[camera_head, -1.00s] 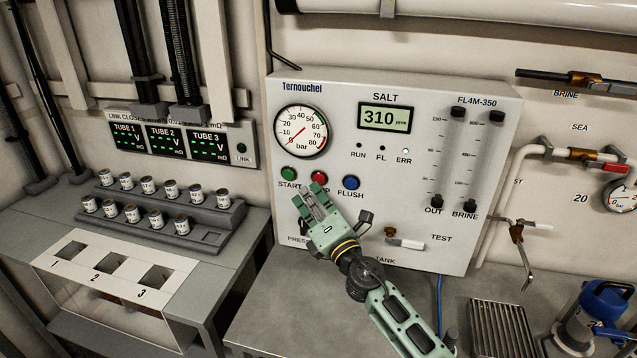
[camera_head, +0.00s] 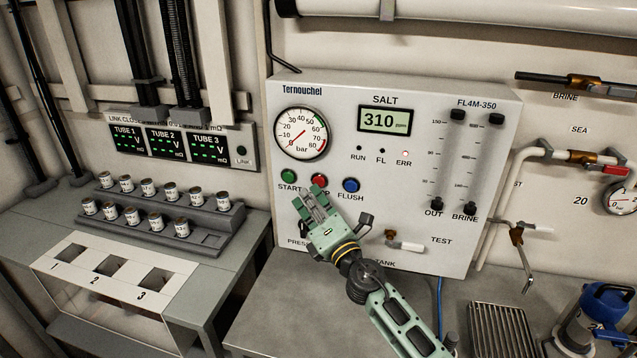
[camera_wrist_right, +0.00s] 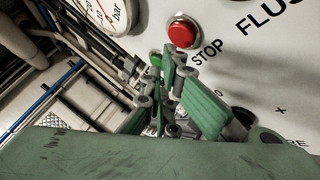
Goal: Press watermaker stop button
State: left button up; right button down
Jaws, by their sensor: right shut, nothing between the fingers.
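The red stop button (camera_head: 319,180) sits on the white watermaker panel (camera_head: 385,215), between the green start button (camera_head: 288,176) and the blue flush button (camera_head: 351,185). In the right wrist view the red button (camera_wrist_right: 183,31) stands out from the panel, with the STOP label beside it. My right gripper (camera_head: 313,194) is shut and empty, its fingertips just below the red button and covering part of the STOP label in the head view. In the wrist view the fingertips (camera_wrist_right: 168,58) lie close to the button's lower edge; I cannot tell whether they touch. My left gripper is out of view.
A pressure gauge (camera_head: 300,134) and a display reading 310 (camera_head: 384,120) are above the buttons. A small lever (camera_head: 366,220) and a test valve (camera_head: 405,244) stick out near my right gripper. The grey bench (camera_head: 270,318) below is mostly clear.

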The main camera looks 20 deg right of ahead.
jog(key=shift+w, duration=0.15)
dwell(0.3)
jog(key=shift+w+d, duration=0.25)
jog(key=shift+w+d+r+b, duration=0.1)
jog(key=shift+w+d+b, duration=0.15)
jog(key=shift+w+b, duration=0.15)
dwell(0.7)
jog(key=shift+s, duration=0.1)
jog(key=shift+s+a+p, duration=0.3)
jog(key=shift+s+a, duration=0.15)
jog(key=shift+s, duration=0.25)
jog(key=s+a, duration=0.1)
jog(key=s, duration=0.1)
jog(key=s+a+p, duration=0.1)
jog(key=s+a, duration=0.1)
dwell(0.6)
